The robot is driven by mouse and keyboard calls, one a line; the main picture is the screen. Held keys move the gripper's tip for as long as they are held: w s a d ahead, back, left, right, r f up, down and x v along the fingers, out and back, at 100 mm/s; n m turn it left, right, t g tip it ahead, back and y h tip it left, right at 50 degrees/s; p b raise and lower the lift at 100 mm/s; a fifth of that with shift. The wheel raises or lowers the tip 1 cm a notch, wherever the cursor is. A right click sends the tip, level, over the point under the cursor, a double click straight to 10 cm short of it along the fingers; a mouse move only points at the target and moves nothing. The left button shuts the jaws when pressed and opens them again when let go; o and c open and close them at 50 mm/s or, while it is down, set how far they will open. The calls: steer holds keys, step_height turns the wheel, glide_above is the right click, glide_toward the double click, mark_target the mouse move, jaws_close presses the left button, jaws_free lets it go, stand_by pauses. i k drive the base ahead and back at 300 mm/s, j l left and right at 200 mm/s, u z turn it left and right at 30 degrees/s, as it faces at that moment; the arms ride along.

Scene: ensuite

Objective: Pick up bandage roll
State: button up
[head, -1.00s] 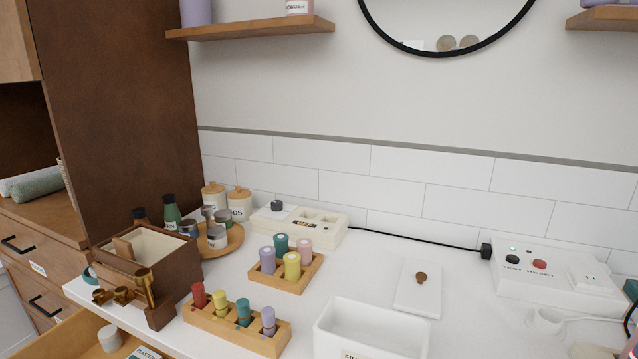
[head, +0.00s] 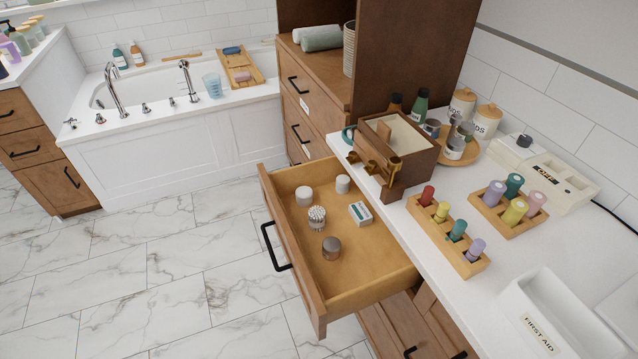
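Two short white cylinders lie in the open wooden drawer (head: 335,285) in the head view. One white cylinder (head: 304,196) is near the drawer's left side. The other white cylinder (head: 343,184) is at its back, close to the counter. Either looks like a bandage roll; I cannot tell which one is. No label is readable on them. My gripper is not in view.
The drawer also holds a cup of cotton swabs (head: 317,217), a small plaster box (head: 360,213) and a grey-lidded jar (head: 332,248). A brown box (head: 420,160), peg racks (head: 470,262) and a first aid bin (head: 545,320) crowd the counter. The marble floor (head: 190,280) is clear.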

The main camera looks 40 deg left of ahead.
mark_target(342, 182)
steer(key=u, duration=1.25)
